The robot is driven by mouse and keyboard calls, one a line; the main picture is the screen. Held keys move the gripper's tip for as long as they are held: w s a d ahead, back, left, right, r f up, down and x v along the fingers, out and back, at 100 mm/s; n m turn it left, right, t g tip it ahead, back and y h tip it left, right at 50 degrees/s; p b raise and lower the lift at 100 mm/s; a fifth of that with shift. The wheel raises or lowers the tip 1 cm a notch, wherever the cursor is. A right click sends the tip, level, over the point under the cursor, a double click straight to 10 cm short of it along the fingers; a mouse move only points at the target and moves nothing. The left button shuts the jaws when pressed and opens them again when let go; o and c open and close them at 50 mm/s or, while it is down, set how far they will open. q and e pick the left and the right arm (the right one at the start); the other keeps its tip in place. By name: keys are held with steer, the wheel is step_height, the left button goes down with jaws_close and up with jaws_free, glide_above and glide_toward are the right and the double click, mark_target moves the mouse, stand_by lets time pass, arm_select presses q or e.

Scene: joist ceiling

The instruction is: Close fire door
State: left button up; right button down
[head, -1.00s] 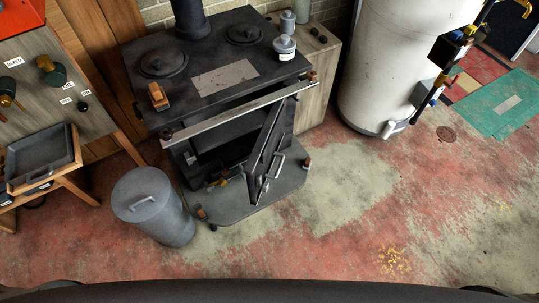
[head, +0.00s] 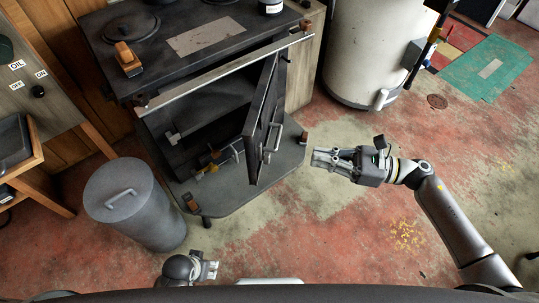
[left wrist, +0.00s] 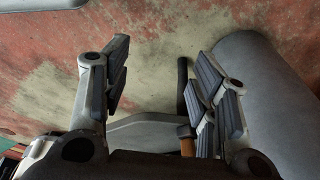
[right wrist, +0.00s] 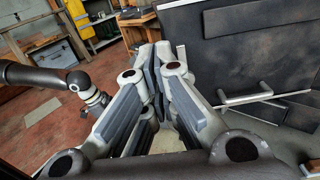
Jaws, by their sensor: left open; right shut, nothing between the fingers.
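The fire door (head: 264,122) of the black stove (head: 180,50) stands wide open in the head view, swung out to the right of the dark firebox opening. A metal handle (head: 273,143) sits on its outer face. My right gripper (head: 318,157) is shut and empty, to the right of the door and apart from it. In the right wrist view the door panel (right wrist: 260,50) and its handle (right wrist: 246,94) show to the right of the shut fingers. My left gripper (head: 214,269) is low at the front, apart from the door; the left wrist view shows its fingers (left wrist: 155,85) open and empty.
A grey lidded bin (head: 135,205) stands left of the stove, close to my left gripper. The stove's base plate (head: 235,195) juts out in front. A white tank (head: 370,50) stands behind right. The floor to the right is mostly clear.

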mark_target(252, 147)
arm_select(q)
steer(key=s+f+p, duration=0.2)
steer(key=s+f, duration=0.1)
steer(key=f, duration=0.2)
steer(key=shift+s+a, duration=0.2)
steer(key=shift+s, duration=0.05)
arm_select(e)
steer(key=x, duration=1.4)
steer(key=shift+s, duration=0.1)
arm_select(q)
steer(key=shift+a, duration=0.1)
arm_select(e)
steer(key=shift+a, duration=0.1)
